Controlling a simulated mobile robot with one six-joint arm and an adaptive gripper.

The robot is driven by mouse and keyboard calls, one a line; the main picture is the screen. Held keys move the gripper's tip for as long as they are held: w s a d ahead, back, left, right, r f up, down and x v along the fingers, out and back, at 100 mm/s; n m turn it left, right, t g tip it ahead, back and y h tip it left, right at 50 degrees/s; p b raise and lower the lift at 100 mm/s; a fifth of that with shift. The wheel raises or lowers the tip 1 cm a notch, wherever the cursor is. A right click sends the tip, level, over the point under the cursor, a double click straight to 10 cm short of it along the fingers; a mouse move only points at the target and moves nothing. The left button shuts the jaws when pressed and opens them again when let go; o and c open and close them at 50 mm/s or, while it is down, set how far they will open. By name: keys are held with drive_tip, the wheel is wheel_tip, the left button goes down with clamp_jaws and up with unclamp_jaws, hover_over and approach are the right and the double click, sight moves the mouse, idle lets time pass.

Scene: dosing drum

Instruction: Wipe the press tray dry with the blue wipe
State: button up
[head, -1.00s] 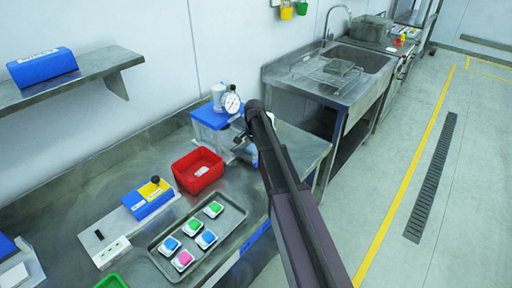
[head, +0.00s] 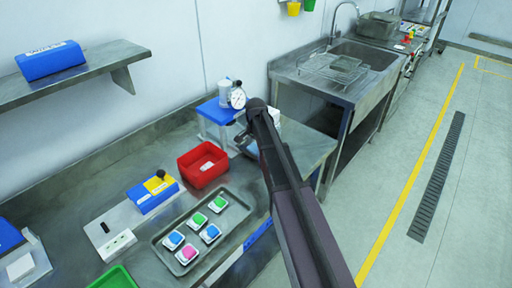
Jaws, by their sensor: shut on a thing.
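The press (head: 212,112), blue and white with a round dial gauge (head: 237,98), stands at the back of the steel bench. Its tray cannot be made out behind my arm. My gripper (head: 244,142) is at the press's right front side, mostly covered by my own dark arm. A small pale blue patch (head: 250,151) shows just under it, seemingly the blue wipe in its jaws. Whether the wipe touches the tray cannot be seen.
A red bin (head: 187,168) with a white item inside stands left of my gripper. A grey tray (head: 243,207) holds several coloured pieces in front. A blue-yellow device (head: 150,196) sits left. A sink (head: 374,55) stands at the back right.

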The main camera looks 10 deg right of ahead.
drive_tip(key=shift+r, duration=0.1)
drive_tip(key=shift+w+d+r+p, duration=0.5)
drive_tip(key=shift+w+d+p, duration=0.1)
drive_tip(key=shift+d, duration=0.25)
wheel_tip(320, 180, up, 16)
drive_tip(key=w+a+p, duration=0.1)
drive_tip(key=p, duration=1.5)
drive_tip(key=shift+w, duration=0.35)
drive_tip(key=shift+f, duration=0.1)
idle(0.3)
wheel_tip(320, 180, down, 4)
drive_tip(key=b, duration=0.4)
drive_tip(key=shift+f+b, duration=0.2)
drive_tip(key=shift+b, duration=0.1)
idle(0.9)
